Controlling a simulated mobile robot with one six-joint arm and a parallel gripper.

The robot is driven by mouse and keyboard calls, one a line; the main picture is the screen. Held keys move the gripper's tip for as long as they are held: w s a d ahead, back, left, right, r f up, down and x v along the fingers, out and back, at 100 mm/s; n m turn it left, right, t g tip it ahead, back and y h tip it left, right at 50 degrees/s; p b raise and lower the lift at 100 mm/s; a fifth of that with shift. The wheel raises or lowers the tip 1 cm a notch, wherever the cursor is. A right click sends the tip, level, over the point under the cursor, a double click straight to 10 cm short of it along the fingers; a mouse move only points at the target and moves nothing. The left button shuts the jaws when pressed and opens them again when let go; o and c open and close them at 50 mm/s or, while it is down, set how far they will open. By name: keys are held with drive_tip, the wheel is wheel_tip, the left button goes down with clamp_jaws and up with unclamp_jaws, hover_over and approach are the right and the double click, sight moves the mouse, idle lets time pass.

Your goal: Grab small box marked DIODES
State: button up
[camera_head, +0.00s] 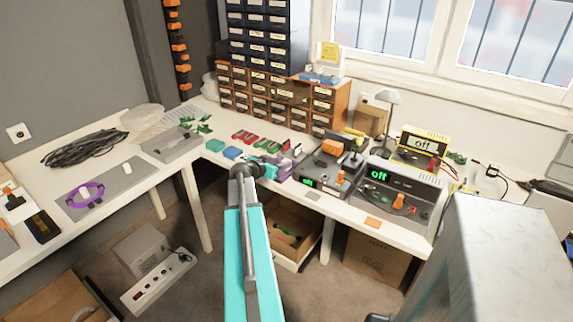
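My teal arm reaches forward to the bench. My gripper (280,167) is at its far end, low over the front edge of the bench, and is small in view. I cannot tell whether it is open or shut, or whether it touches anything. Small boxes lie near it: a teal-green box (215,145) and a blue box (233,153) to its left, and red and green trays (255,139) behind it. No lettering on these can be read, so I cannot tell which box is marked DIODES. Part of the bench by the gripper is hidden by the arm.
Brown drawer cabinets (265,84) with unreadable labels stand at the back, under a dark drawer unit (262,30). A soldering station (330,165) and a power supply (395,190) showing "off" stand to the gripper's right. An open carton (290,222) is below the bench.

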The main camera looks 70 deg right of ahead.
sight(285, 161)
drive_tip(key=shift+p+x, duration=0.5)
drive_tip(key=shift+x, duration=1.35)
drive_tip(key=c, duration=0.8)
drive_tip(key=shift+r, duration=0.15)
drive_tip(key=shift+r+b, duration=0.45)
drive_tip(key=shift+r, duration=0.6)
drive_tip(key=shift+s+a+r+p, duration=0.25)
drive_tip(key=shift+s+a+r, duration=0.25)
drive_tip(key=shift+a, duration=2.1)
drive_tip(key=shift+s+a+r+p, duration=0.25)
drive_tip(key=shift+s+a+r, duration=0.25)
drive_tip(key=shift+a, duration=2.1)
drive_tip(key=shift+s+a+r+p, duration=0.25)
drive_tip(key=shift+s+a+r, duration=0.25)
drive_tip(key=shift+a, duration=2.1)
